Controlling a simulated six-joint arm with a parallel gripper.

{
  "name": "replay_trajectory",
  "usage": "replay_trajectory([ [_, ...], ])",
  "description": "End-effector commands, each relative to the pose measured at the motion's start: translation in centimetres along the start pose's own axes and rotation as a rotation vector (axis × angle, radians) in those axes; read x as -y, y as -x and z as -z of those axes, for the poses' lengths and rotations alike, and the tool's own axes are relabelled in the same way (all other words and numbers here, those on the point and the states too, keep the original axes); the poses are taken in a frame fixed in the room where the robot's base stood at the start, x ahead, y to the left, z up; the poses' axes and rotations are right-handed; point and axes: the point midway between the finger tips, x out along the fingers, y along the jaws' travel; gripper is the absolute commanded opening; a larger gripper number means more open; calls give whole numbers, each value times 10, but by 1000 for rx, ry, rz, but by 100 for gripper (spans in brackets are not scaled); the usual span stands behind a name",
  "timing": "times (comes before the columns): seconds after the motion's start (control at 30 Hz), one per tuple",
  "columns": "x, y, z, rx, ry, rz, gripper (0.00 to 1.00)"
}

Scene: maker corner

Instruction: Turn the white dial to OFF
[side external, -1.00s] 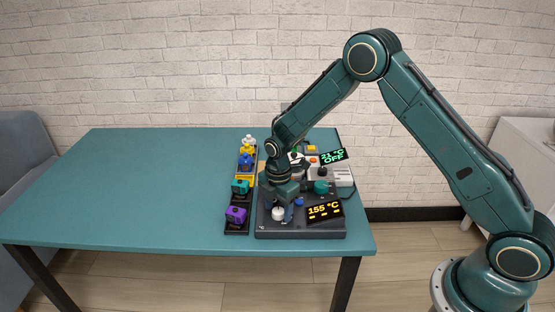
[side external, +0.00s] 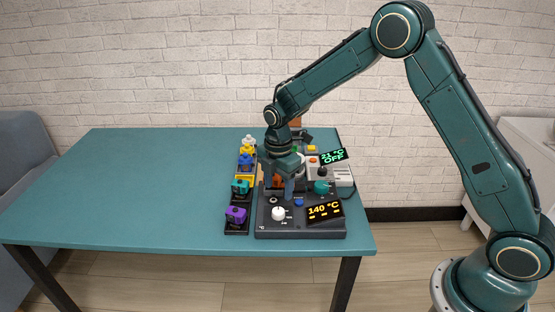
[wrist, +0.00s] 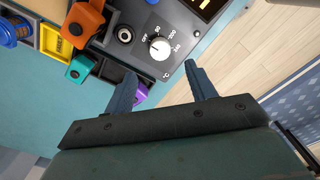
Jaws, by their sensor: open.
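The white dial (side external: 278,213) is on the front left of the dark control panel (side external: 262,228). In the wrist view, the white dial (wrist: 160,49) is seen from above, with OFF and numbers printed around it. Its exact pointer direction is too small to tell. The panel's display (side external: 324,211) reads 140 °C in amber. My gripper (side external: 278,194) is open and empty, above and behind the dial in the side view. In the wrist view its two fingers (wrist: 160,73) are apart, and the dial is clear of both.
A second device's green display (side external: 333,156) reads 21 °C OFF. A teal knob (side external: 321,187) and a blue button (side external: 299,202) are on the right of the dial. A rack with a purple knob (side external: 236,214) and other coloured knobs stands on the left. The table's left side is clear.

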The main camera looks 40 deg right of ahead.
Motion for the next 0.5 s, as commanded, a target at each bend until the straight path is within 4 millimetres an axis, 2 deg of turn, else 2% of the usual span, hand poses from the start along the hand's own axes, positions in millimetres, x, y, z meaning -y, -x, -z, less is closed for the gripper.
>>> replay_trajectory([
  [0.2, -1, 35, 0, 0, 0, -3, 56],
  [0.5, 0, 55, 0, 0, 1, -1, 56],
])
